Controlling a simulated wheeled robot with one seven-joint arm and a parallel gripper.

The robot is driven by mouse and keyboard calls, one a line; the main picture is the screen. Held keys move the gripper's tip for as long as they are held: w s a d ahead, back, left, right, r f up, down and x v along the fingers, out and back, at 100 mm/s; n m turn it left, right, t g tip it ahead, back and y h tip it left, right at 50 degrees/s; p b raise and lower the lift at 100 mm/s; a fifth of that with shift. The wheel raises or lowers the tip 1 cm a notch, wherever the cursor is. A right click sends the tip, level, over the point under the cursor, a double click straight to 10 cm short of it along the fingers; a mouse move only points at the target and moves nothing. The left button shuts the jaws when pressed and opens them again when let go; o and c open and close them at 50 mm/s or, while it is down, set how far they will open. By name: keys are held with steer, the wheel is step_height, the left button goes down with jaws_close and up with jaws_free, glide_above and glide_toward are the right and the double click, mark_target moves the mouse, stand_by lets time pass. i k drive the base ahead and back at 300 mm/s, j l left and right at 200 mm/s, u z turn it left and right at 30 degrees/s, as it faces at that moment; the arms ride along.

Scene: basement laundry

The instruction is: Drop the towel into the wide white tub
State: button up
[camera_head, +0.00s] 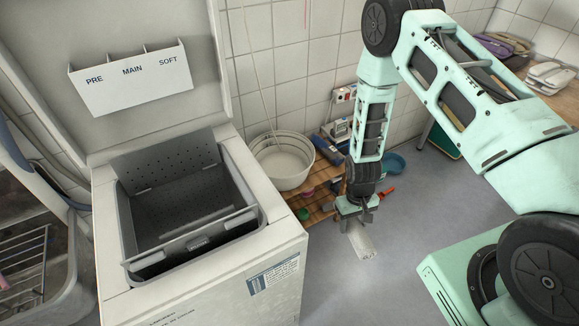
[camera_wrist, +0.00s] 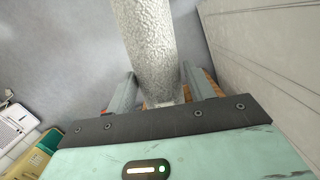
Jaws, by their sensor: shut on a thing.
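The towel (camera_head: 362,243) is a pale, rolled cylinder. It hangs below my gripper (camera_head: 357,207), above the grey floor right of the washing machine. In the wrist view the towel (camera_wrist: 150,45) runs up from between the two fingers of my gripper (camera_wrist: 158,90), which is shut on it. The wide white tub (camera_head: 306,178) stands on a low wooden slatted rack against the tiled wall, left of and behind my gripper. Its inside looks empty from here. The towel is apart from the tub.
An open top-loading washing machine (camera_head: 275,262) with raised lid stands left. The slatted rack (camera_head: 324,205) also carries small items. A blue bowl (camera_head: 393,164) and a red-orange item (camera_head: 387,192) lie near the arm. Floor to the right is clear.

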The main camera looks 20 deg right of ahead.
mark_target(285, 169)
steer(key=i+l+u, duration=0.15)
steer(key=l, duration=0.3)
steer(key=l+u, duration=0.1)
steer(key=l, duration=0.35)
steer(key=i+l+u, duration=0.15)
steer(key=l, duration=0.3)
steer(key=i+l+u, duration=0.4)
steer(key=l, duration=0.35)
steer(key=i+l+u, duration=0.1)
steer(key=i, duration=0.2)
steer(key=i+l+u, duration=0.15)
steer(key=i+l, duration=0.05)
steer(key=i, duration=0.1)
